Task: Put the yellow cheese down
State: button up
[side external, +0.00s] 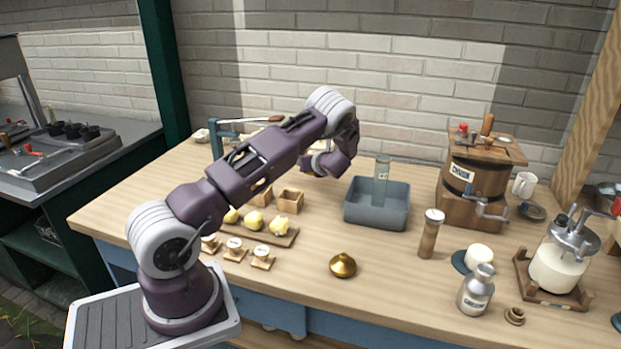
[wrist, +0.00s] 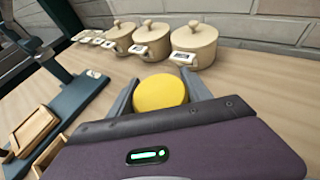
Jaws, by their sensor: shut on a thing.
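The yellow cheese (wrist: 160,93) is a smooth round piece in the wrist view, seen from above. My gripper (wrist: 161,86) is shut on it, with one grey finger on each side. Wooden tabletop shows around and beyond the cheese; I cannot tell whether its underside touches the wood. In the side view my arm hides the fingers and the cheese.
Lidded, labelled pots (wrist: 194,45) stand in a row beyond the cheese. A dark teal stand (wrist: 75,100) and wooden trays (wrist: 32,130) are at left. In the side view, a grey bin (side external: 376,213) and a wooden churn (side external: 476,185) stand right of my arm.

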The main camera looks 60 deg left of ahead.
aim_at(310, 181)
jog(key=shift+f, duration=2.4)
jog(key=o, duration=1.5)
jog(key=shift+f, duration=0.1)
jog(key=shift+o, duration=0.2)
